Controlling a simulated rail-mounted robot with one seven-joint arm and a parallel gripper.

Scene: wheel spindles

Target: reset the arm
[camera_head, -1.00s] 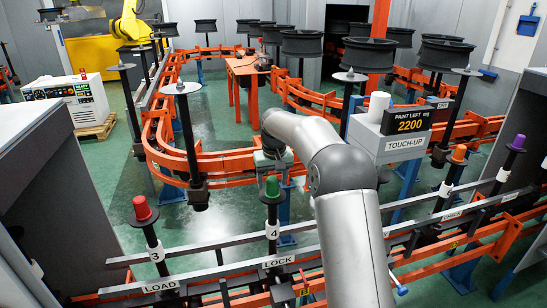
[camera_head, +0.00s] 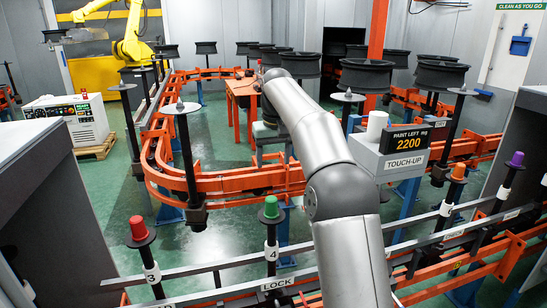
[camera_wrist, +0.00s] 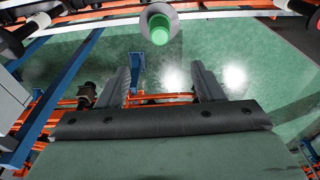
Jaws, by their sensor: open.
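My arm (camera_head: 345,235) reaches up and away over the line in the head view, with its end bent down near the orange table. My gripper (camera_wrist: 162,80) shows in the wrist view with its two dark fingers apart and nothing between them. A green-capped post (camera_wrist: 160,28) lies beyond the fingertips there, apart from them. In the head view the green cap (camera_head: 271,207) stands upright on the post marked 4, left of my arm.
A red-capped post (camera_head: 139,229) stands at the left, with orange (camera_head: 459,169) and purple (camera_head: 516,160) caps at the right. An orange rail (camera_head: 240,178) carries several spindles, some bearing black wheels (camera_head: 366,75). A touch-up box (camera_head: 400,150) stands close right of my arm.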

